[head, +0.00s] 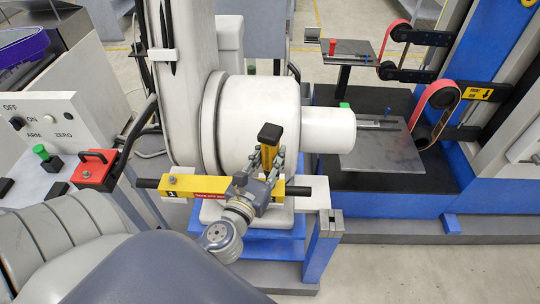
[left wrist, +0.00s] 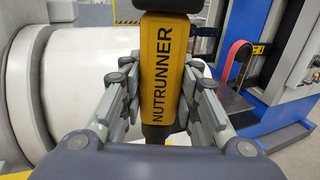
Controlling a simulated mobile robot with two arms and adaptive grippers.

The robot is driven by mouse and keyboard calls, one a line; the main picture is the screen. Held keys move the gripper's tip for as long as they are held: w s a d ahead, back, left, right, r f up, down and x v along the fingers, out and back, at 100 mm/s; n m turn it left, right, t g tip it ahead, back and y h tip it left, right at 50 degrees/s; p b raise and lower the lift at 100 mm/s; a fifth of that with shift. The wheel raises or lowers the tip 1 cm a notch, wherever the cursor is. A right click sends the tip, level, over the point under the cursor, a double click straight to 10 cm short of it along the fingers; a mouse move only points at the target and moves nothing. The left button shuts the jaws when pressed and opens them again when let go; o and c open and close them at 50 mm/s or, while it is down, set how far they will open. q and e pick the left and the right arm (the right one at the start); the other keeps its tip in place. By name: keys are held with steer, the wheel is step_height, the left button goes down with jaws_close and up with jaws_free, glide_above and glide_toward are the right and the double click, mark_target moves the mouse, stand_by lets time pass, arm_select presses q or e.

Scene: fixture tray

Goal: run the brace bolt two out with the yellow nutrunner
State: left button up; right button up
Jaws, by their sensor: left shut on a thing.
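The yellow nutrunner (head: 269,152) with a black top stands upright in the head view. My left gripper (head: 268,168) is shut on its body, above the yellow brace bar (head: 205,185). In the left wrist view the nutrunner (left wrist: 160,50) fills the space between the two fingers of the left gripper (left wrist: 157,85), with its lettering facing the camera. The brace bar lies across the front of the white machine and has a bolt (head: 172,180) at its left, marked 1. Brace bolt two and the nutrunner's lower end are hidden by my gripper, so I cannot tell whether they touch. My right gripper is not in view.
The large white cylinder (head: 258,115) stands close behind the nutrunner. A red box with a black handle (head: 95,170) and a control panel (head: 40,120) are at the left. A blue post (head: 322,245) rises at the right, before a belt machine (head: 440,100).

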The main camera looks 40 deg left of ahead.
mark_target(268, 146)
arm_select(q)
steer(key=shift+s+f, duration=0.1)
steer(key=shift+f, duration=0.25)
stand_by(0.6)
steer(key=shift+d+r, duration=0.1)
step_height(268, 146, up, 2)
steer(key=p, duration=0.3)
steer(key=shift+r, duration=0.1)
step_height(268, 146, up, 2)
steer(key=shift+s+d+r+p, duration=0.1)
steer(key=shift+r+p, duration=0.15)
steer(key=shift+p, duration=0.7)
steer(key=shift+r, duration=1.1)
